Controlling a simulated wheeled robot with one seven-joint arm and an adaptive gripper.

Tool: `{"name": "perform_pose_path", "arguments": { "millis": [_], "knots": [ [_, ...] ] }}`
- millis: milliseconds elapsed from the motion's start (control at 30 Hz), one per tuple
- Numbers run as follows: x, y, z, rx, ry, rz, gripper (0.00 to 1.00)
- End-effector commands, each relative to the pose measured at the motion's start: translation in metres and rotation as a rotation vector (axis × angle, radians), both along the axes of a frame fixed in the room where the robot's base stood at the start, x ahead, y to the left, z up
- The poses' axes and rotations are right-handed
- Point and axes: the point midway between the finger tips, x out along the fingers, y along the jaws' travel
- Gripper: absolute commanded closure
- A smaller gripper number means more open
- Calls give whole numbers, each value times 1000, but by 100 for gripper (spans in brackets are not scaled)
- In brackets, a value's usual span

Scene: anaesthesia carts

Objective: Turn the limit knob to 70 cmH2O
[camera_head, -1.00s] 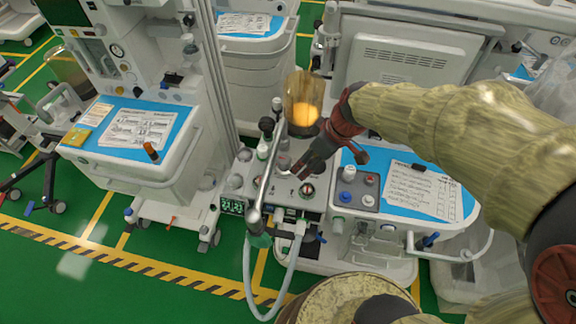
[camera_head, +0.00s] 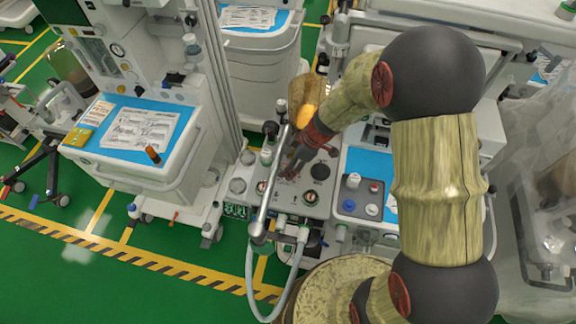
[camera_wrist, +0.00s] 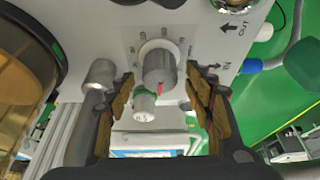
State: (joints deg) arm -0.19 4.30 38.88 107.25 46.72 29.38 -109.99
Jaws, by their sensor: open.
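The limit knob (camera_wrist: 158,68) is a grey cylinder with a red mark on its lower right side, in the wrist view. A pale dial with printed scale marks surrounds it; the numbers are too small to read surely. My gripper (camera_wrist: 158,82) is open, with one brown finger left of the knob and one right of it in the picture. I see no clear contact, and depth is hard to judge. In the head view my gripper (camera_head: 287,172) is low over the machine's panel (camera_head: 322,170) and hides the knob.
A metal tube (camera_head: 268,188) and the amber canister (camera_head: 307,92) stand close beside my gripper. In the wrist view a small grey post (camera_wrist: 100,74) and a green-and-white fitting (camera_wrist: 146,104) are near the fingers. A blue-topped tray (camera_head: 362,165) lies to the right.

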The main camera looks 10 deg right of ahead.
Motion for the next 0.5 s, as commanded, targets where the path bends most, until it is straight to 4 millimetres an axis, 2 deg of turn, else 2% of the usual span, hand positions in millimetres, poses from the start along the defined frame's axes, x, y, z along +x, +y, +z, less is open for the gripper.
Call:
{"name": "perform_pose_path", "arguments": {
  "millis": [167, 433, 500],
  "knots": [
    [2, 4, -11, 0, -1, 0, 48],
    [2, 5, -11, -1, -2, -1, 48],
    [2, 5, -11, -1, -2, -1, 52]
  ]
}}
